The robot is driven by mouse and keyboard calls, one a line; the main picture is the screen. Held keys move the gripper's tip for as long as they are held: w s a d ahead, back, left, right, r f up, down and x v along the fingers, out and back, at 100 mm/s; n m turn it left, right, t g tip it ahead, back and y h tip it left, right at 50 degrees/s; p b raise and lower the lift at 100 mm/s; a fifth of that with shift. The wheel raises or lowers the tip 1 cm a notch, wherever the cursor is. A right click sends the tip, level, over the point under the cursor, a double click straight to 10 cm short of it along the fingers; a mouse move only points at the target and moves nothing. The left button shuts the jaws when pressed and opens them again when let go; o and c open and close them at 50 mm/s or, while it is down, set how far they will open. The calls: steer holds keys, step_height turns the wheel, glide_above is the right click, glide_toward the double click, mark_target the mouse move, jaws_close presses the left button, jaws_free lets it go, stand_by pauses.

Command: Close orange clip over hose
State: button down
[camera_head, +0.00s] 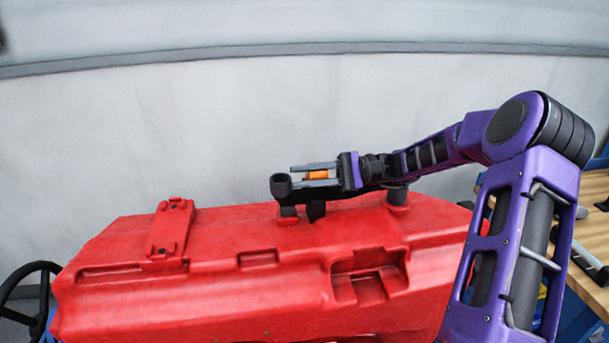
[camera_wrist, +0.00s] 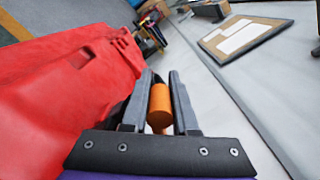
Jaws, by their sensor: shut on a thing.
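An orange piece (camera_head: 317,175), which I take as the clip, shows between the fingers of my gripper (camera_head: 300,177) in the head view. In the wrist view the orange clip (camera_wrist: 159,107) looks like a short cylinder between the two grey fingers of my gripper (camera_wrist: 161,74). My gripper is shut on it, above the top of the red tank. A black hose-like part (camera_head: 282,188) stands at the tank top by the fingertips and seems to run right under the gripper. Whether the clip touches or surrounds the hose cannot be told.
The red tank (camera_head: 225,290) fills the lower middle, with a raised red bracket (camera_head: 168,232) on its left top. A wooden bench (camera_head: 592,225) is at the right, and a black steering wheel (camera_head: 25,285) at the left. A plain wall stands behind.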

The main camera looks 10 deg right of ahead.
steer(key=c, duration=0.7)
jaws_free()
step_height(320, 180, up, 10)
steer(key=shift+p, duration=0.55)
steer(key=shift+c, duration=0.3)
